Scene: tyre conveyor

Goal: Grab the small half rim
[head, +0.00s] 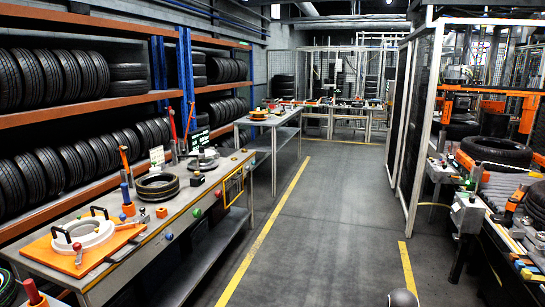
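No part is clearly identifiable as the small half rim. Several round parts lie on the long workbench (190,208) at the left. A white ring with two black handles (84,237) lies on an orange board (50,252) at the near end. A dark ring with a tan edge (157,187) lies farther along. A grey round part (205,160) lies near the bench's far end.
Tyre racks (90,109) line the left wall. A second bench (270,117) stands beyond the first. The grey floor (320,215) between yellow lines is open. A mesh fence (412,130) and a machine with a tyre (496,152) stand at the right.

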